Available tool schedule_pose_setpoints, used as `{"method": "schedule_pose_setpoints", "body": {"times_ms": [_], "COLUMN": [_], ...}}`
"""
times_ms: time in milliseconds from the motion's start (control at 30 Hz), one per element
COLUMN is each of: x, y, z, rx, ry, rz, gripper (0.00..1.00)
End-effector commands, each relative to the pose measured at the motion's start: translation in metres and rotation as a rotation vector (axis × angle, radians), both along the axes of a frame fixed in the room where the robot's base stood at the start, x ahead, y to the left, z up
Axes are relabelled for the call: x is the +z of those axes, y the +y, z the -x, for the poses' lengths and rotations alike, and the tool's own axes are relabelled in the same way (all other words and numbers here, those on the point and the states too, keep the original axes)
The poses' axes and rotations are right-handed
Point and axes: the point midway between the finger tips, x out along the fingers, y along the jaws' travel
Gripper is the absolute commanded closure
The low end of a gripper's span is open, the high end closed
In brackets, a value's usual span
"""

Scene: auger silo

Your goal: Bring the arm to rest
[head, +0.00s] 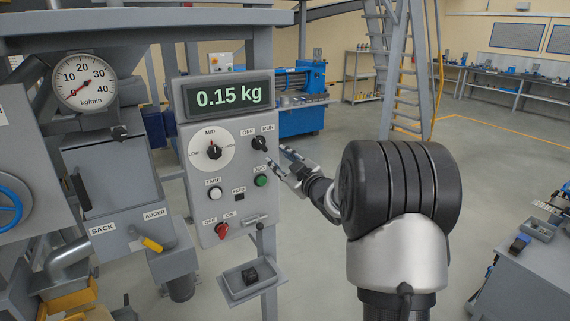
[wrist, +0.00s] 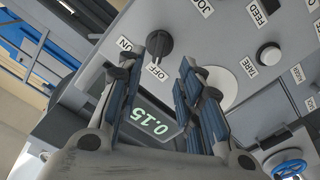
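My gripper (head: 288,164) is in front of the right edge of the grey control panel (head: 198,165) in the head view, with my arm reaching in from the right. In the wrist view its two fingers (wrist: 172,70) are spread, with nothing between them but the panel and display behind. A black switch knob (head: 259,143) on the panel is close by; in the wrist view the knob (wrist: 160,43) shows just past one fingertip. The fingers look apart from it, though the exact gap is hard to tell. The green display (head: 229,96) reads 0.15 kg.
The panel also carries a white dial (head: 212,149), a green button (head: 261,181) and a red switch (head: 221,230). A small tray (head: 233,294) holding a black object juts out below. A grey bench (head: 525,275) stands at right. Open floor (head: 490,160) lies behind my arm.

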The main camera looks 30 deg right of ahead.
Motion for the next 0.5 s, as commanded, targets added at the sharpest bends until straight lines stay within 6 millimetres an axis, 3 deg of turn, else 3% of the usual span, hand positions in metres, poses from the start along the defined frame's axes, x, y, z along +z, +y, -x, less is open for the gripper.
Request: {"method": "schedule_pose_setpoints", "body": {"times_ms": [200,500], "x": [0.000,0.000], "y": [-0.001,-0.001], "z": [0.020,0.022], "rx": [0.000,0.000], "ry": [0.000,0.000], "rz": [0.002,0.001], "gripper": [0.67,0.67]}}
